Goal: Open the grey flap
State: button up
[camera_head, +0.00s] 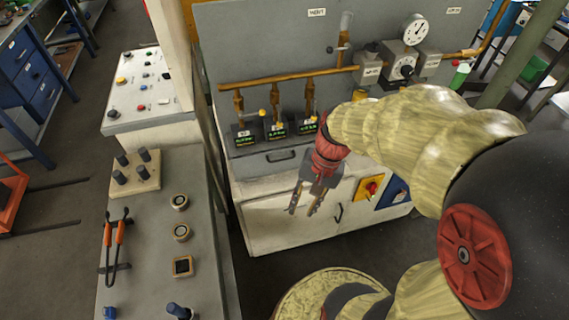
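A grey flap (256,162) with a small black handle (281,156) lies across the upper front of the white cabinet, below the row of small displays. It looks closed. My gripper (302,213) hangs in front of the cabinet, to the right of and lower than the flap's handle, with its fingers pointing down. The fingers are apart and nothing shows between them. My gripper's wrist and arm cover the right end of the flap, so I cannot see its full width.
The white cabinet (268,222) has lower doors, a yellow plate with a red knob (371,188) and copper pipes (290,77) above. A grey bench (150,235) with orange-handled tongs (113,243) stands at the left. A control panel (143,90) stands behind it.

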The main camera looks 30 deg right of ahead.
jog(key=w+d+f+m+t+y+b, duration=0.15)
jog(key=w+f+m+y, duration=0.25)
jog(key=f+m, duration=0.45)
jog(key=w+d+f+m+t+y+b, duration=0.1)
jog(key=w+f+m+t+y, duration=0.4)
jog(key=m, duration=0.7)
jog(key=w+d+f+m+t+h, duration=0.15)
jog(key=w+d+m+t, duration=0.35)
jog(key=m, duration=0.5)
jog(key=w+d+m+t+h, duration=0.2)
jog(key=w+d+m, duration=0.35)
jog(key=m, duration=0.45)
jog(key=r+b+x, duration=0.1)
jog(key=b+x, duration=0.2)
jog(key=x, duration=0.4)
jog(key=shift+d+f, duration=0.2)
jog(key=shift+f, duration=0.1)
jog(key=shift+w, duration=0.15)
jog(key=shift+c, duration=0.6)
grip_shut()
